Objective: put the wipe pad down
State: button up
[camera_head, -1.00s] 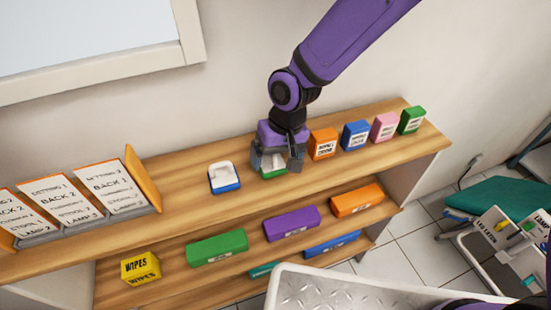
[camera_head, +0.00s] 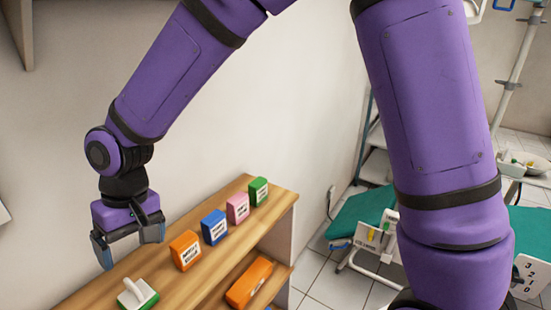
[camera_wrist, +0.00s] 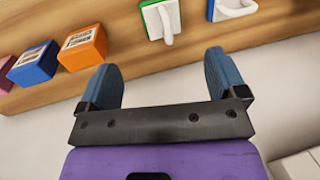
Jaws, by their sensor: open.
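The likely wipe pad, a green-based pad with a white top and upright grip (camera_head: 138,293), rests on the top wooden shelf (camera_head: 205,270) at the bottom left of the head view. It also shows at the top of the wrist view (camera_wrist: 163,20), beyond the fingertips. My gripper (camera_head: 130,246) is open and empty, above the shelf near the wall. In the wrist view its two blue-grey fingers (camera_wrist: 160,72) are spread, with nothing between them. The pad stands clear of both fingers.
A similar blue-based white pad (camera_wrist: 234,8) sits beside it in the wrist view. An orange box (camera_head: 186,251), a blue box (camera_head: 214,227), a pink box (camera_head: 237,208) and a green box (camera_head: 258,191) line the shelf. The wall is close behind.

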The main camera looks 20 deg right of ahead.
jog(key=d+r+m+t+h, duration=0.1)
jog(key=d+r+t, duration=0.1)
jog(key=d+r, duration=0.6)
jog(key=d+r+m+t, duration=0.2)
jog(key=d+r, duration=0.2)
jog(key=d, duration=0.8)
jog(key=s+d+r+m+t, duration=0.1)
jog(key=s+d+r, duration=0.2)
jog(key=s+d, duration=0.3)
jog(key=s+d+r+m+t, duration=0.1)
jog(key=s+d+r+m, duration=0.1)
jog(key=s+d, duration=0.4)
jog(key=d+r, duration=0.1)
jog(key=d, duration=0.4)
jog(key=shift+s+d+h, duration=0.2)
jog(key=shift+s+h, duration=0.05)
jog(key=shift+h, duration=0.15)
jog(key=shift+o, duration=0.4)
